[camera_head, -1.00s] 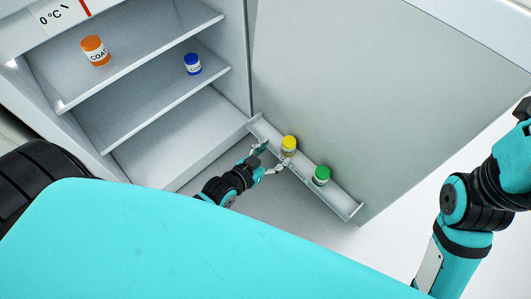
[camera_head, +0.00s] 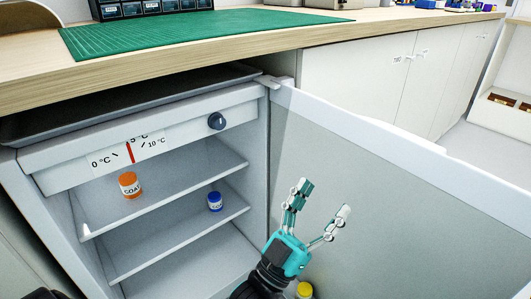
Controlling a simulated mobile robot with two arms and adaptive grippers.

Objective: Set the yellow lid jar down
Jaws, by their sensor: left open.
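The yellow lid jar (camera_head: 304,290) shows only its top at the bottom edge, low by the inside of the open fridge door. The rest of it is cut off by the frame. My left gripper (camera_head: 319,212) is open and empty, its fingers pointing up in front of the door, above the jar and apart from it. My right gripper is not in view.
The open fridge door (camera_head: 400,185) stands to the right of the fridge. An orange-lid jar (camera_head: 130,186) is on the upper shelf and a blue-lid jar (camera_head: 215,202) on the shelf below. The counter (camera_head: 30,92) with a green mat (camera_head: 190,35) runs above.

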